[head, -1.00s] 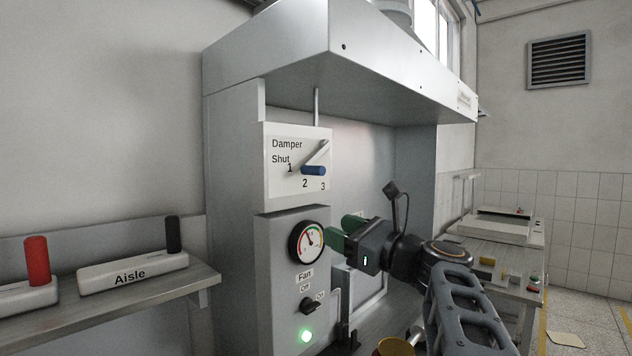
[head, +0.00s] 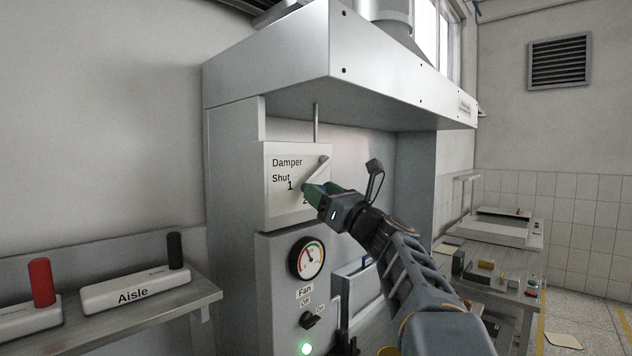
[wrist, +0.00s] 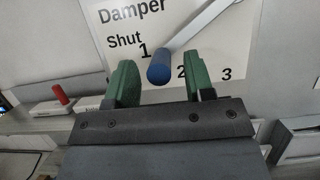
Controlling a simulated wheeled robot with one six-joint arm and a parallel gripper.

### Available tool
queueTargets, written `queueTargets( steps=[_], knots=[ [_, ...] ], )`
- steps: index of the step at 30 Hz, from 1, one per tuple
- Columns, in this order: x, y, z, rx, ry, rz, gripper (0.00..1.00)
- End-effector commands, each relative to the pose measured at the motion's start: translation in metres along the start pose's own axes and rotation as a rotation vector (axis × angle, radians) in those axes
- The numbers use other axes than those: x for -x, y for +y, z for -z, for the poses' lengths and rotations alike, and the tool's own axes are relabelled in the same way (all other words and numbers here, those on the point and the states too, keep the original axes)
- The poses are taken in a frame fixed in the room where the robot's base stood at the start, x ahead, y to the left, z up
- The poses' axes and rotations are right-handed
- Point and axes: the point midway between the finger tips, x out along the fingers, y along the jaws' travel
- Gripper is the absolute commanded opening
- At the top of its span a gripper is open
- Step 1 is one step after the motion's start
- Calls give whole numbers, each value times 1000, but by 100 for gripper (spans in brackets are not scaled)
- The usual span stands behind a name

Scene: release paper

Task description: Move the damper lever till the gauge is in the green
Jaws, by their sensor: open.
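The damper lever is a pale bar (head: 317,170) on a white panel marked Damper, Shut, 1, 2 and 3. Its blue knob (wrist: 159,68) sits between the marks 1 and 2 in the wrist view. My gripper (head: 320,196) is open at the lever's end, with its green fingers on either side of the knob in the wrist view (wrist: 161,82). I cannot tell whether either finger touches it. In the head view the fingers hide most of the knob and the 3.
A fan switch (head: 310,320) and a lit green lamp (head: 306,348) are below the gauge. The metal hood (head: 345,75) overhangs the panel. A shelf at left holds the Aisle box (head: 135,290) and a red-handled one (head: 41,283).

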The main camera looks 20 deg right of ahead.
Motion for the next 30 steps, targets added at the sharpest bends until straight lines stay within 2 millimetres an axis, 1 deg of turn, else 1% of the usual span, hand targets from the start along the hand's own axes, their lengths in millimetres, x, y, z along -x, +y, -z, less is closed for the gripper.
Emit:
queueTargets(
  steps=[1,6,17,30],
  knots=[
    [-7,0,-1,-3,1,-1,48],
    [-16,0,0,-1,0,0,48],
    [-18,0,1,0,1,1,48],
    [-18,0,1,0,1,0,6]
  ],
)
